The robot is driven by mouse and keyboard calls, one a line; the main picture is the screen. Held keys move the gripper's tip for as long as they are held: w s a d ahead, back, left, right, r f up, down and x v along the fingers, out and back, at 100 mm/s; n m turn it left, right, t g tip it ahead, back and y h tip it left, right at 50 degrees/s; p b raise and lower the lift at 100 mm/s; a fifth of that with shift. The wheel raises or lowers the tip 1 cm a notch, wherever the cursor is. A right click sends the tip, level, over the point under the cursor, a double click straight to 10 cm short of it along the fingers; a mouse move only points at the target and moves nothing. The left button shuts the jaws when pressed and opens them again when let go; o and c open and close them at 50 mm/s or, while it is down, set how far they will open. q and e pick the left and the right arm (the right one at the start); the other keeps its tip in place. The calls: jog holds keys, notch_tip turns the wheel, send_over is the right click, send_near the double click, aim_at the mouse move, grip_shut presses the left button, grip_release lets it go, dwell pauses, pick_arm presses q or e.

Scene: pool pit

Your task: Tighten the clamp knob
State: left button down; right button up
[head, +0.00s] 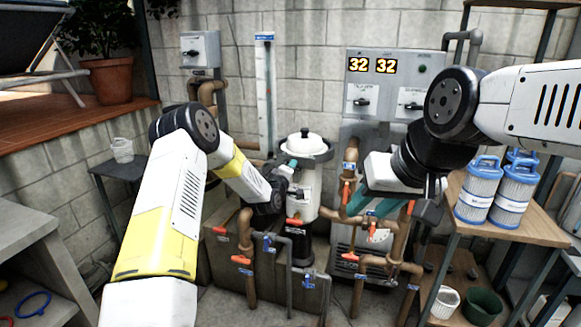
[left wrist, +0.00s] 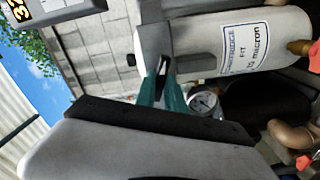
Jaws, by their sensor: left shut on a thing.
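The filter housing (head: 303,200) is a pale cylinder with a white domed lid (head: 303,139) and a dark grey clamp band (head: 318,156) round its top. My left gripper (head: 291,165), with teal fingers, is at the band's left front side. In the left wrist view the teal fingers (left wrist: 163,92) are shut on a small dark part at the band, which I take for the clamp knob (left wrist: 163,65); the fingers hide most of it. The housing's label (left wrist: 243,50) shows there. My right gripper (head: 375,206) hangs by the pipes, right of the housing; its finger gap is unclear.
A pressure gauge (left wrist: 203,101) sits close beside the left fingers. Brown pipes with red-handled valves (head: 241,259) crowd the space below. A grey control panel (head: 385,85) is on the back wall. Filter cartridges (head: 480,192) stand on a wooden shelf (head: 530,228) at right.

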pick_arm(q)
jog(key=m, duration=2.4)
jog(key=shift+f+n, duration=0.1)
jog(key=shift+n, duration=0.2)
jog(key=c, duration=1.3)
grip_release()
